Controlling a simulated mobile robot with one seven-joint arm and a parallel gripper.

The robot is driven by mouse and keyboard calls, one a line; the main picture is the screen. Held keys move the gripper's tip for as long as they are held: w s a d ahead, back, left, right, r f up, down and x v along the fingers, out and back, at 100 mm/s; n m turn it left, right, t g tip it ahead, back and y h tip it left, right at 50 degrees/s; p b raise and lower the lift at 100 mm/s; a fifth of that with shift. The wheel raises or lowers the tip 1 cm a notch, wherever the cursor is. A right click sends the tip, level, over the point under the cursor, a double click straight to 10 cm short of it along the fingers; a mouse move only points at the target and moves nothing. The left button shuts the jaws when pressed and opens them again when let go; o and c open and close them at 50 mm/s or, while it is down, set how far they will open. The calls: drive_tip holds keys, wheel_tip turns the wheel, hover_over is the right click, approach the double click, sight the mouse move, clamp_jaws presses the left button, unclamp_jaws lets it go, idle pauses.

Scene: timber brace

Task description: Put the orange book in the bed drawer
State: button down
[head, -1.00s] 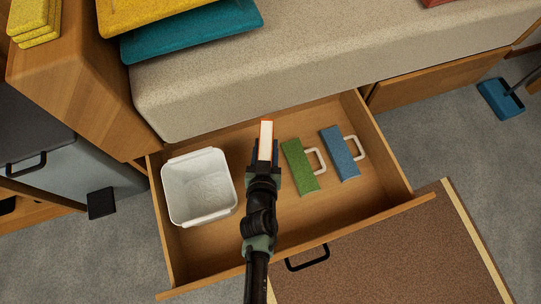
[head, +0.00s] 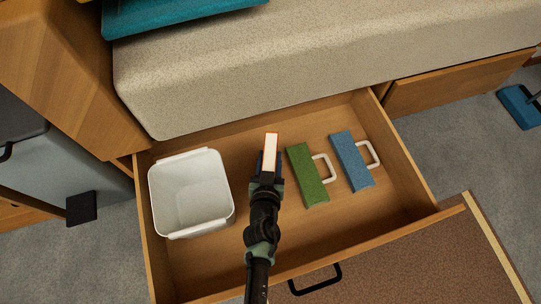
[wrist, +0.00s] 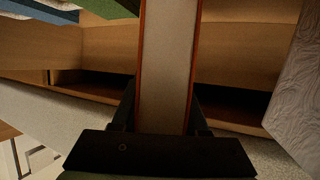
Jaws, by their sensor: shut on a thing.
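The orange book (head: 269,150) has thin orange covers and a pale page edge facing up in the head view. My gripper (head: 267,172) is shut on it, with a finger on each side. In the wrist view the book (wrist: 168,65) stands between the dark fingers (wrist: 166,115). The bed drawer (head: 320,237) is pulled open under the bed. The book is over or inside the drawer, between a white bin and a green block. I cannot tell whether it touches the drawer floor.
Inside the drawer, a white bin (head: 157,200) stands at left. A green handled block (head: 307,175) and a blue handled block (head: 351,160) lie at right. The bed's beige mattress (head: 300,60) overhangs the back. Drawer floor is bare around the book and in front.

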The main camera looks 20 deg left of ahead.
drive_tip(key=shift+w+a+r, duration=0.1)
drive_tip(key=shift+w+a, duration=0.15)
drive_tip(key=shift+w, duration=0.7)
drive_tip(key=shift+s+f+b, duration=0.15)
drive_tip(key=shift+f+b, duration=0.45)
drive_tip(key=shift+f, duration=0.1)
drive_tip(key=c, duration=0.9)
unclamp_jaws()
drive_tip(key=shift+d+f, duration=0.1)
drive_tip(key=shift+f, duration=0.15)
drive_tip(key=o, duration=0.5)
drive_tip(key=shift+r, duration=0.1)
drive_tip(key=shift+r, duration=0.1)
